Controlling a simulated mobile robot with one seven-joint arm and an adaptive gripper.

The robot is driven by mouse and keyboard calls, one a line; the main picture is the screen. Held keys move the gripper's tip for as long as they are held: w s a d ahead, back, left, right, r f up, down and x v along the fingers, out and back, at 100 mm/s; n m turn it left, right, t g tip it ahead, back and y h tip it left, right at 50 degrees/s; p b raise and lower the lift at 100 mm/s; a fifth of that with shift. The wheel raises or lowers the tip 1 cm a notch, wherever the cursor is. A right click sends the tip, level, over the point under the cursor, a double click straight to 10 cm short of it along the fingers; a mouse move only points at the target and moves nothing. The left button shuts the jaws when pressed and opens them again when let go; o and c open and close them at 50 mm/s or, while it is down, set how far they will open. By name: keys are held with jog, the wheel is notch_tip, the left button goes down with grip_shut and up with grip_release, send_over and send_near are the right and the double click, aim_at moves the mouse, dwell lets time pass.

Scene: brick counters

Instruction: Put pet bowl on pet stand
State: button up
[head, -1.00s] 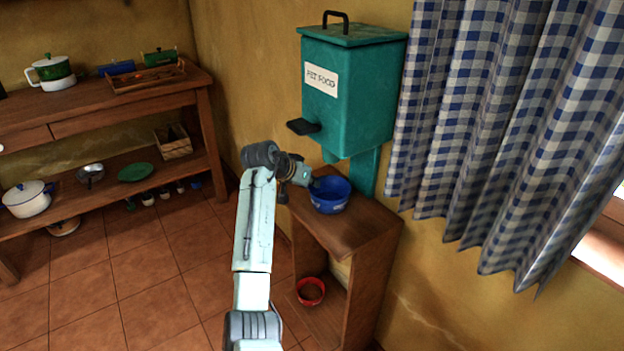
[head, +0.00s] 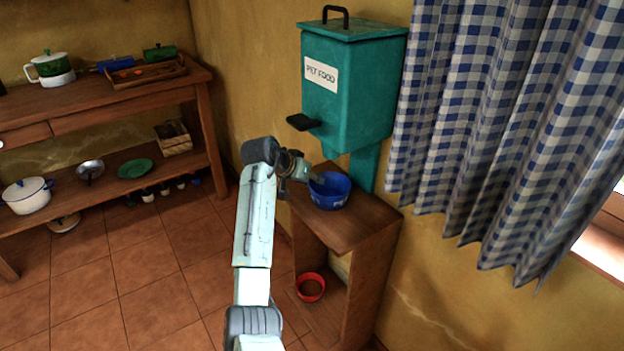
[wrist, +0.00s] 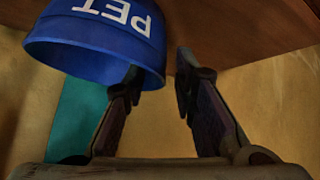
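The blue pet bowl (head: 333,195) sits upright on the top of the wooden pet stand (head: 358,228), under the green pet food dispenser. My gripper (head: 317,181) is at the bowl's upper left rim. In the wrist view the bowl (wrist: 95,45) appears upside down with the letters "PET" on its side. There my gripper (wrist: 160,72) has its fingers apart. The left finger overlaps the bowl's rim and the right finger is just beyond the bowl's edge. The bowl's base is cut off in the wrist view.
The pet food dispenser (head: 350,90) hangs on the wall above the stand, with a black lever (head: 303,122). A red bowl (head: 311,287) sits on the stand's lower shelf. A checkered curtain (head: 500,120) hangs at right. A wooden shelf unit (head: 110,120) stands at left.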

jog(key=b+v, duration=0.3)
jog(key=v, duration=0.9)
jog(key=shift+r, duration=0.1)
